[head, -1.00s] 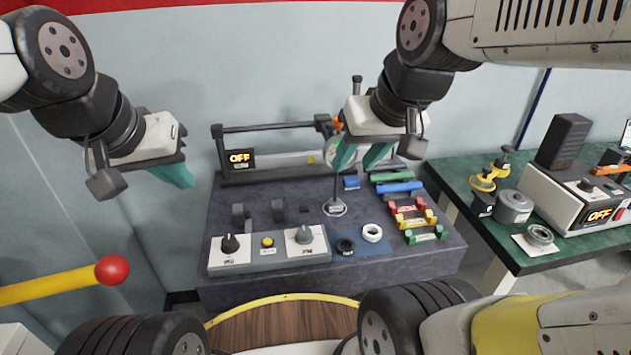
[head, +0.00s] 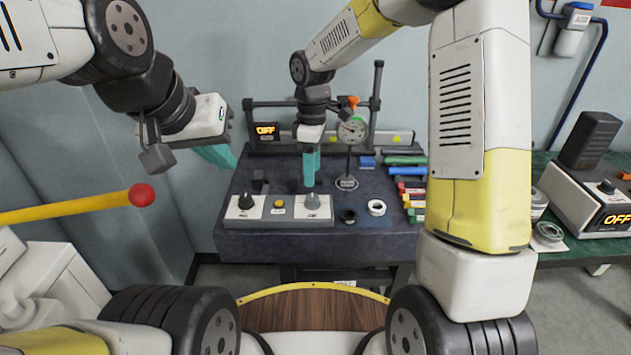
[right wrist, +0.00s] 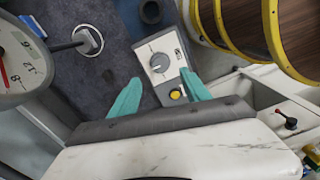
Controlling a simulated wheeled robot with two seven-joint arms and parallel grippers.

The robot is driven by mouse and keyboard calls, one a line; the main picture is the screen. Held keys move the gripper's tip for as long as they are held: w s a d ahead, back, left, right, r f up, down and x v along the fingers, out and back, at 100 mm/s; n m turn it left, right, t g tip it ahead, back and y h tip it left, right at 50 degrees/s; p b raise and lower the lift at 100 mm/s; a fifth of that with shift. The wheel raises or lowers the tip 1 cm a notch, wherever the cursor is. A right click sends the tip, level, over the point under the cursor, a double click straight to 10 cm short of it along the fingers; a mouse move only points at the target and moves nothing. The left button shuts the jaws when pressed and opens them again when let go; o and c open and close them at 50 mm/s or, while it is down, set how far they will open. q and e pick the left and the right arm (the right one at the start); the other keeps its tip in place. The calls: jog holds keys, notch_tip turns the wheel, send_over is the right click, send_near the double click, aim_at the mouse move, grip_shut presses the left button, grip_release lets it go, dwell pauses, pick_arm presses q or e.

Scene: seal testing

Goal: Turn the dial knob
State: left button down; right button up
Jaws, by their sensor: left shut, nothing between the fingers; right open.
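The control panel (head: 278,210) sits at the front left of the dark bench. On it are a black knob (head: 246,201) at the left, a yellow button (head: 279,203) in the middle and a grey dial knob (head: 312,201) at the right. In the right wrist view the grey dial knob (right wrist: 159,63) lies ahead, between the lines of the fingers. My right gripper (head: 311,184) points down above the grey dial knob; its teal fingers are open and empty (right wrist: 160,95). My left gripper (head: 222,157) is shut and empty, left of the bench and away from the panel.
A dial gauge (head: 352,131) on a stand rises behind the panel. A black ring (head: 348,215) and a white ring (head: 377,207) lie right of it. Coloured tools line the bench's right side. A yellow bar with a red ball (head: 141,195) stands at the left.

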aim_at(312, 197)
jog(key=f, duration=0.7)
jog(key=shift+s+f, duration=0.2)
jog(key=shift+f, duration=0.15)
grip_shut()
